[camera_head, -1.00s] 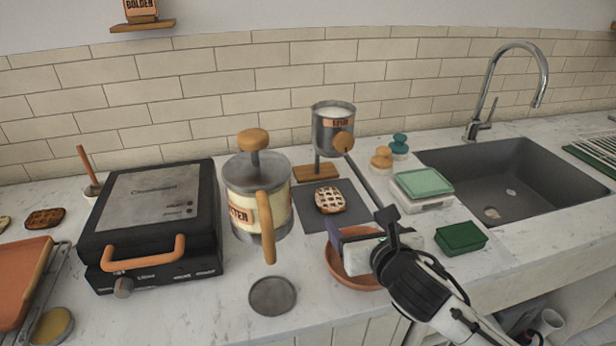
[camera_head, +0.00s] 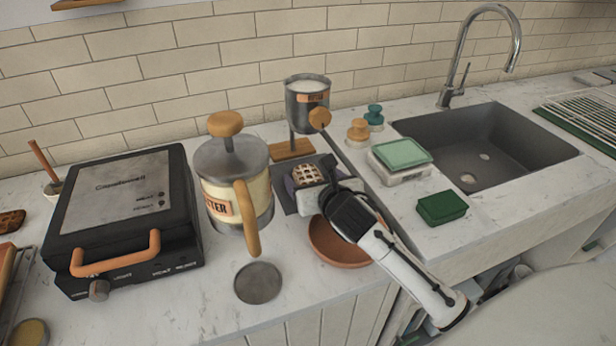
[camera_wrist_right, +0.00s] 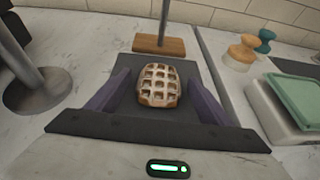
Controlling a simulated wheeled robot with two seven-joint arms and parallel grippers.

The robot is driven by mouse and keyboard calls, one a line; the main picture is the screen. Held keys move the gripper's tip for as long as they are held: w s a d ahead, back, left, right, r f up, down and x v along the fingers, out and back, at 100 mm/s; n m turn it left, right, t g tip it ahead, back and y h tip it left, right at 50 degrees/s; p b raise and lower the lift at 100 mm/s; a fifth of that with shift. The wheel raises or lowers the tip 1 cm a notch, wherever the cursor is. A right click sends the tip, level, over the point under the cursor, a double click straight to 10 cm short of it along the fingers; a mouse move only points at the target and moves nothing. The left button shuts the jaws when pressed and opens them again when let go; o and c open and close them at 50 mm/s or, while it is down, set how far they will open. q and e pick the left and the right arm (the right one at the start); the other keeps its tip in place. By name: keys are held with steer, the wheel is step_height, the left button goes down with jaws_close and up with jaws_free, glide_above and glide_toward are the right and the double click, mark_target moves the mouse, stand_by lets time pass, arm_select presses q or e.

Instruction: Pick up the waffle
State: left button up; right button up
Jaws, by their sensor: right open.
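The waffle (camera_head: 309,175) is a small brown grid-patterned piece on the dark mat (camera_head: 287,200), behind the terracotta plate. In the right wrist view the waffle (camera_wrist_right: 160,85) lies between and just beyond the two purple fingers, with a visible gap on each side. My right gripper (camera_head: 312,181) is open over the mat, reaching in from the lower right, and hides part of the waffle and mat in the head view. The right gripper (camera_wrist_right: 160,92) also shows in its wrist view. My left gripper is not in view.
The terracotta plate (camera_head: 335,248) is under my right wrist. A batter dispenser (camera_head: 233,185) stands left of the mat, and a funnel pot on a stand (camera_head: 307,97) behind it. The waffle iron (camera_head: 125,215) is at left, the sink (camera_head: 490,150) at right.

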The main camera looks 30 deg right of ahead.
steer(key=shift+w+f, duration=0.1)
steer(key=shift+w, duration=0.1)
steer(key=c, duration=1.1)
